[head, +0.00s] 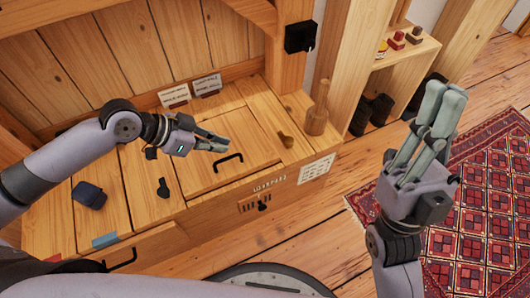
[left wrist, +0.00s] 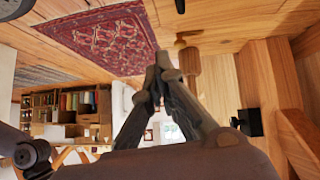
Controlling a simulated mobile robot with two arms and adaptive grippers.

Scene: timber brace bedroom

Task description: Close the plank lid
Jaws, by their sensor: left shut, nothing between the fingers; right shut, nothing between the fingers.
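The plank lid (head: 236,140) is a light wooden panel with a black bar handle (head: 228,160) near its front edge. It lies about level with the bench top (head: 60,210), and a thin dark line runs along its front edge. My left gripper (head: 226,146) is shut and empty, over the lid just behind the handle. I cannot tell whether it touches the lid. In the left wrist view its fingers (left wrist: 158,66) meet at the tips. My right gripper (head: 443,92) is shut and empty, raised out to the right, away from the bench.
A wooden bottle (head: 318,112) stands right of the lid, with a small wooden piece (head: 286,141) nearby. A dark blue object (head: 88,194) and a black latch-like piece (head: 163,188) lie on the left planks. Two cards (head: 206,85) stand behind. A red rug (head: 480,200) covers floor at right.

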